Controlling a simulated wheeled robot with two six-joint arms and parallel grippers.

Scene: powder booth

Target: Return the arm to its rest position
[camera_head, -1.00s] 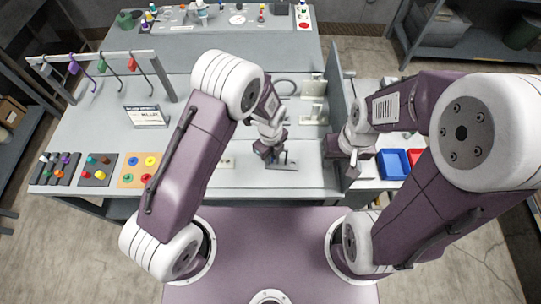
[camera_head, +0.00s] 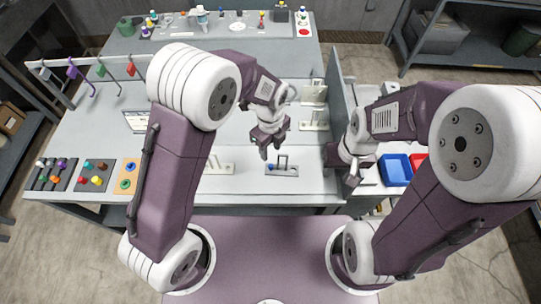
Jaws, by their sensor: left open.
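My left arm reaches in from the left over the grey workbench (camera_head: 235,190). My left gripper (camera_head: 266,152) is open with nothing seen between its fingers. It hangs above and just left of a small grey fixture (camera_head: 287,173) with an upright bracket and a blue part at its left side. My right gripper (camera_head: 343,178) is low beside the upright partition at the bench's right. Its fingers are too small and dark to tell open from shut.
An upright partition (camera_head: 336,92) stands at the right. White stands (camera_head: 314,120) are behind the fixture, and another (camera_head: 219,165) is to its left. A hook rack (camera_head: 88,62) and peg boards (camera_head: 96,175) are at left. Blue (camera_head: 395,168) and red (camera_head: 421,163) bins are at right.

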